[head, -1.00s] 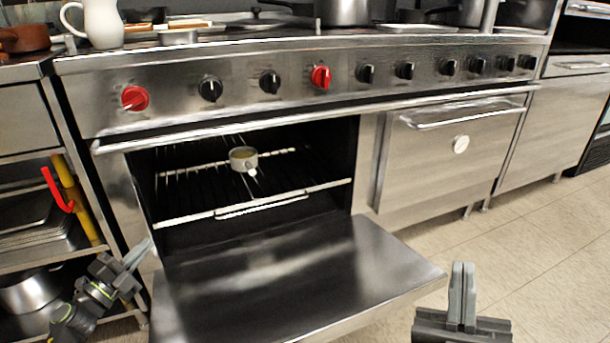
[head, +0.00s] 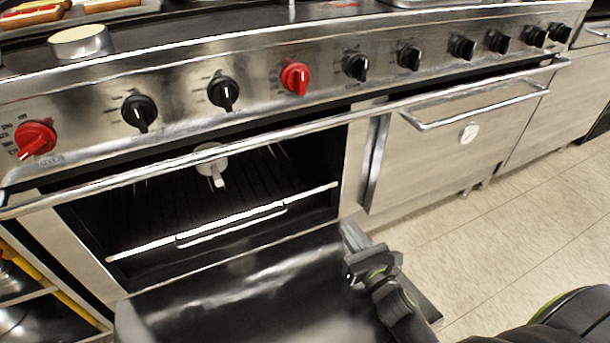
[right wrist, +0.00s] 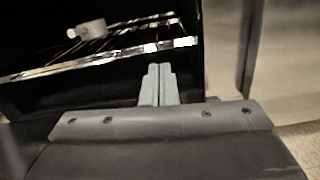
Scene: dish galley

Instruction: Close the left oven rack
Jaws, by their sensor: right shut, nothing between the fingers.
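The left oven stands open, with its door (head: 240,300) folded down flat. Inside is the wire oven rack, whose bright front bar (head: 150,245) and lower handle bar show near the opening; it also shows in the right wrist view (right wrist: 90,65). A small light pan (head: 212,160) sits on the rack toward the back. It also shows in the right wrist view (right wrist: 88,29). My right gripper (head: 347,230) is above the right part of the lowered door, apart from the rack's right end. Its fingers (right wrist: 158,72) are shut and empty, pointing into the oven. My left gripper is out of view.
A long rail (head: 300,130) runs across the range front above the oven opening, below red and black knobs. The closed right oven door (head: 455,145) stands to the right. Tiled floor (head: 480,225) is free in front of it.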

